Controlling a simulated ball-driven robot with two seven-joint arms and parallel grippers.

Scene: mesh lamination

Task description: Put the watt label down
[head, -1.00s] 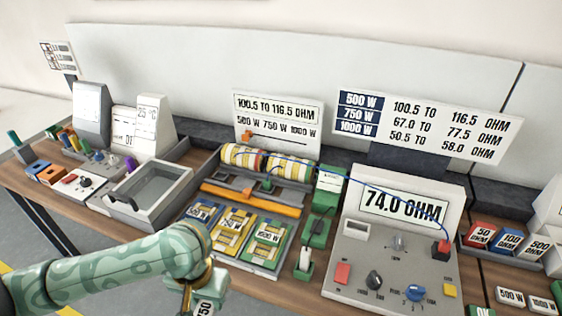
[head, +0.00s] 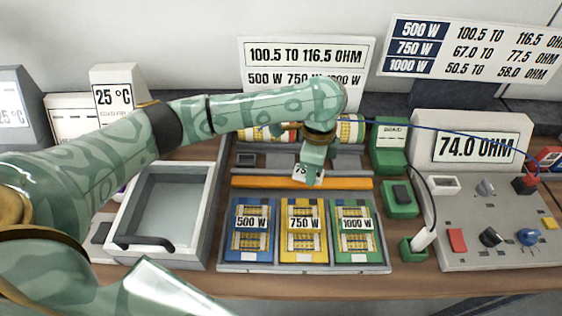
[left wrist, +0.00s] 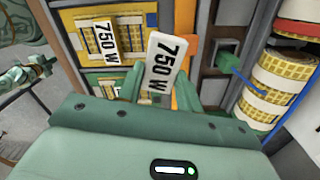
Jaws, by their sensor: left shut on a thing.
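My left gripper (head: 311,164) is shut on a small white watt label (left wrist: 161,64) that reads 750 W. The label also shows in the head view (head: 307,176), partly hidden by the fingers. The gripper points down behind the orange bar (head: 260,183) and in front of the mesh coils (head: 350,130). Whether the label touches anything below is unclear. In front of the bar, the tray (head: 300,268) has a blue bay marked 500 W (head: 251,229), a yellow bay marked 750 W (head: 304,230) and a green bay marked 1000 W (head: 356,228).
A grey open bin (head: 212,205) stands left of the tray. Green blocks (head: 400,200) and a meter reading 74.0 OHM (head: 475,148) stand to the right. A sign (head: 480,52) lists watt ranges, with 67.0 to 77.5 OHM for 750 W. A blue wire (head: 440,135) runs from the coils to the meter.

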